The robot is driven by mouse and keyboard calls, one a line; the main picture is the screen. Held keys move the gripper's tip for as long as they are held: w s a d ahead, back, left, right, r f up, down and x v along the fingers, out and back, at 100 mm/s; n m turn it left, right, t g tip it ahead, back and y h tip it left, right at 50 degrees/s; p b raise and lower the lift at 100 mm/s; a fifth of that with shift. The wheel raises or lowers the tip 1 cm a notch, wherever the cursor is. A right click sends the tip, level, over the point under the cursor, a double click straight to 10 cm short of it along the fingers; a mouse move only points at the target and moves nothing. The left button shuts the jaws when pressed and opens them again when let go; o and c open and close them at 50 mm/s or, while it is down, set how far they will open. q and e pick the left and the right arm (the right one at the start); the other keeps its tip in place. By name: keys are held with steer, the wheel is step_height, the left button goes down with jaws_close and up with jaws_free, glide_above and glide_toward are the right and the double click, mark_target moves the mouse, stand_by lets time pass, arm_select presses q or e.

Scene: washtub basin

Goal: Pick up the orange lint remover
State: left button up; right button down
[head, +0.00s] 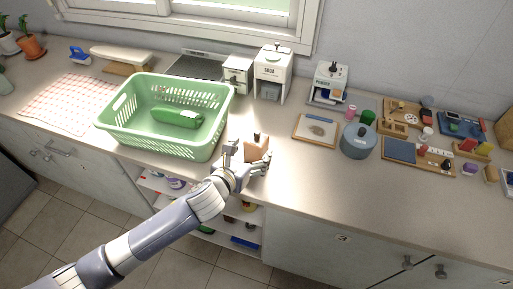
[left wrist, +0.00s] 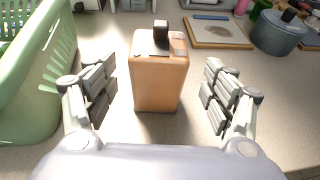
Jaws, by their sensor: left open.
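The orange lint remover (head: 256,148) is an upright tan-orange block with a black knob on top. It stands on the counter just right of the green basket, near the front edge. My left gripper (head: 249,162) is at the block, reaching in from the front. In the left wrist view the lint remover (left wrist: 159,80) stands centred between the two spread fingers of the left gripper (left wrist: 160,92), with a gap on each side. The left gripper is open and holds nothing. My right gripper is not in view.
A green basket (head: 214,134) with a green item (head: 178,117) in it stands close on the left. A white appliance (head: 273,66) stands behind. A board (head: 317,130) and a blue-grey pot (head: 357,141) are on the right. The counter in front of the board is clear.

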arm_select(q)
steer(key=shift+w+d+f+p, duration=0.15)
steer(key=shift+w+p, duration=0.15)
steer(key=shift+w, duration=0.2)
steer(key=shift+p+x, duration=0.35)
steer(key=shift+x, duration=1.65)
steer(key=shift+f, duration=0.1)
steer(key=shift+c, duration=0.3)
steer(key=c, duration=1.3)
steer(key=shift+c, duration=0.4)
